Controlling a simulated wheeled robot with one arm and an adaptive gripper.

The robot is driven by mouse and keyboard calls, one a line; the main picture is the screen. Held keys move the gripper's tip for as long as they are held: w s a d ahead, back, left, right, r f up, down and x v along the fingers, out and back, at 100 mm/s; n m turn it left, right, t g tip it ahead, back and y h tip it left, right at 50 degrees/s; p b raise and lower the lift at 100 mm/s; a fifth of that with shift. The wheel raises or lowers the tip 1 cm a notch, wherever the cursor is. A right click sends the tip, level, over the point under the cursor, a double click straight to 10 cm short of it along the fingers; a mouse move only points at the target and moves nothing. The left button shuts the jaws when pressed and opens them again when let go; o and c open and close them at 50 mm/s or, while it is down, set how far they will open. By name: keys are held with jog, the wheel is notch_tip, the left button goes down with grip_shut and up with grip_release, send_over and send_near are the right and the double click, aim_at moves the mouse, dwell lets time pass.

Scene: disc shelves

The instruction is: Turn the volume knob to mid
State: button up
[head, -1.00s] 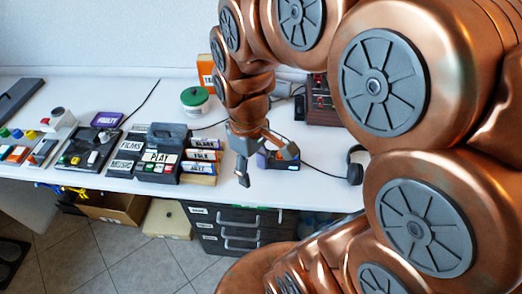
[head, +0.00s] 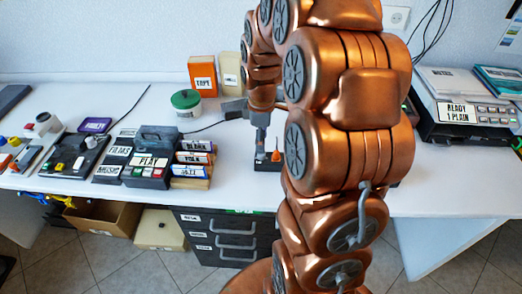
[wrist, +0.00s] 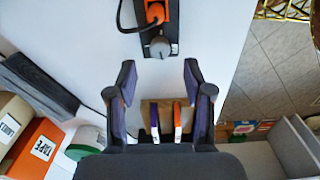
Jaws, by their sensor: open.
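A grey round knob (wrist: 160,47) stands on the end of a small black box (wrist: 172,22) in the wrist view, beside a pale label strip. I take it to be the volume knob; its pointer setting cannot be read. In the head view the black box (head: 266,166) sits near the table's front edge, and my gripper hides the knob. My gripper (wrist: 157,80) is open and empty. Its two fingertips are apart on either side of the knob's line, with the knob just beyond them, not between them. In the head view my gripper (head: 260,130) points down over the box.
An orange part (wrist: 154,12) with a black cable is on the box by the knob. Labelled cases (head: 192,165) and a PLAY unit (head: 153,155) stand left. A green-lidded jar (head: 186,103) and an orange TAPE box (head: 202,75) are behind. Bare table lies around the box.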

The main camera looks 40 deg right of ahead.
aim_at(261, 155)
jog(key=shift+f, duration=2.55)
jog(key=shift+c, duration=0.2)
grip_shut()
